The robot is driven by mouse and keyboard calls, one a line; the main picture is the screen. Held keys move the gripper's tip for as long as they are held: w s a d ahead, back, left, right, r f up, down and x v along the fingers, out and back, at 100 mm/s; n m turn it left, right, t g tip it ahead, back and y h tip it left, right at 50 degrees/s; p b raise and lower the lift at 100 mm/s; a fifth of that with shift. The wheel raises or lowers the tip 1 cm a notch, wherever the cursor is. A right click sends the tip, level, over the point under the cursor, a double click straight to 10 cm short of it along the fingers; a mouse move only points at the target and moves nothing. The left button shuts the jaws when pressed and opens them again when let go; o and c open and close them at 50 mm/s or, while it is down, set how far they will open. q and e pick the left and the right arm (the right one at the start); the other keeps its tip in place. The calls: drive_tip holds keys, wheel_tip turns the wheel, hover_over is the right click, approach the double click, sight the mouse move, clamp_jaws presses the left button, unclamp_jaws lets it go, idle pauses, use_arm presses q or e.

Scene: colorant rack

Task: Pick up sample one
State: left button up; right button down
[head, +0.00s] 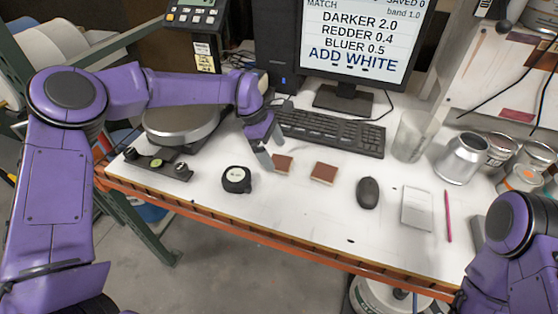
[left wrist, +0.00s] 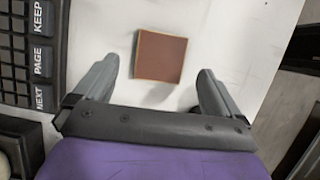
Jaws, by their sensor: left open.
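Two small brown square samples lie flat on the white table in the head view: a left one (head: 283,164) and a right one (head: 323,173). I see no number on either, so I cannot tell which is sample one. My left gripper (head: 272,150) is by the left sample, its fingers pointing down. In the left wrist view the gripper (left wrist: 158,75) is open and empty. One brown sample (left wrist: 160,57) shows between and beyond its fingertips, apart from both fingers. My right arm shows at the lower right of the head view, but its gripper does not show.
A keyboard (head: 330,132) lies behind the samples. A mouse (head: 367,192) and a white pad (head: 416,208) are to the right. A clear beaker (head: 414,136) and metal cans (head: 461,158) stand back right.

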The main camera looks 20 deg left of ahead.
sight(280, 162)
use_arm(q)
drive_tip(key=x, duration=0.3)
drive_tip(key=shift+f+p, duration=0.1)
drive_tip(key=shift+p, duration=0.2)
drive_tip(key=c, duration=1.1)
